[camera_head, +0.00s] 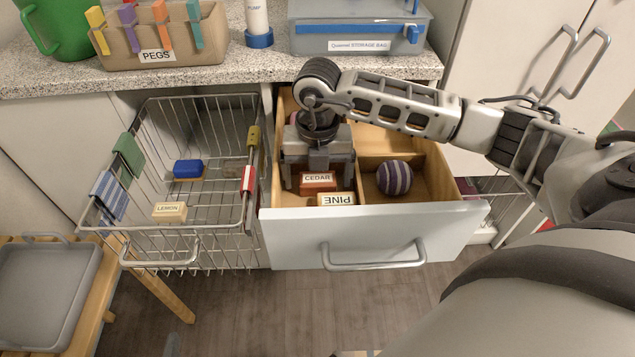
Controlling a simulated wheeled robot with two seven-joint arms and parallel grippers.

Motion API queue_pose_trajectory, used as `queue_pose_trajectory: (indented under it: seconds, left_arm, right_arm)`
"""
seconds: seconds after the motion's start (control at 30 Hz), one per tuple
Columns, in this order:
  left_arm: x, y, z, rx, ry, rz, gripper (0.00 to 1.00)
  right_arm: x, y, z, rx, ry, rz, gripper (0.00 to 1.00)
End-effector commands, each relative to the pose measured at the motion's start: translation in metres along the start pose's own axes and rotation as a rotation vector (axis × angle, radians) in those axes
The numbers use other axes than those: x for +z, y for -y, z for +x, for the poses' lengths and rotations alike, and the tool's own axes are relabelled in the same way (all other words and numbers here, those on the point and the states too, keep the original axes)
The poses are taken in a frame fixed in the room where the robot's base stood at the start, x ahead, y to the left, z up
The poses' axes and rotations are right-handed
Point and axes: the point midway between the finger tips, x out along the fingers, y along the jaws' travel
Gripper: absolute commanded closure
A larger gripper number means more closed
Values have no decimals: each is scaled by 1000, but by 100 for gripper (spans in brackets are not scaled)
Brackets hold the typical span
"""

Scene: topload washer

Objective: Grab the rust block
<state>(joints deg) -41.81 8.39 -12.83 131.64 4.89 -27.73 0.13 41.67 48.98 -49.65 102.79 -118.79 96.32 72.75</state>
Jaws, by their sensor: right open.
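The rust block (318,188) lies in the left compartment of the open drawer (292,228), with a white label reading CEDAR on it. My right gripper (319,179) reaches down into that compartment from above. Its fingers are open, one on each side of the rust block, and I cannot tell whether they touch it. The gripper body hides the area behind the block. A tan block labelled PINE (337,199) lies just in front of the rust block, near the drawer front. My left gripper is not in view.
A purple striped ball (394,177) sits in the drawer's right compartment, past a wooden divider. A wire basket (160,247) on the left holds a blue block (188,169) and a LEMON block (170,211). The counter (262,66) above holds a pegs box and a storage case.

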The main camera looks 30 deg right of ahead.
Motion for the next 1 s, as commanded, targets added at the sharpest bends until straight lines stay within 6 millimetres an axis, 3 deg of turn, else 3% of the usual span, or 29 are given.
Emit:
queue_pose_trajectory:
  seconds: [0.2, 0.37, 0.73, 1.0]
  left_arm:
    - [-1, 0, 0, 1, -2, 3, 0]
    - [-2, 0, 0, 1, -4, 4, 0]
    - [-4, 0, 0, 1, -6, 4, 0]
    - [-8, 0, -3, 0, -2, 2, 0]
  right_arm:
    - [0, 0, 0, 0, 0, -1, 14]
    - [0, 0, 0, 1, 0, -1, 58]
    - [0, -1, -7, 3, 1, -1, 60]
    - [1, -1, -58, 4, 4, -1, 60]
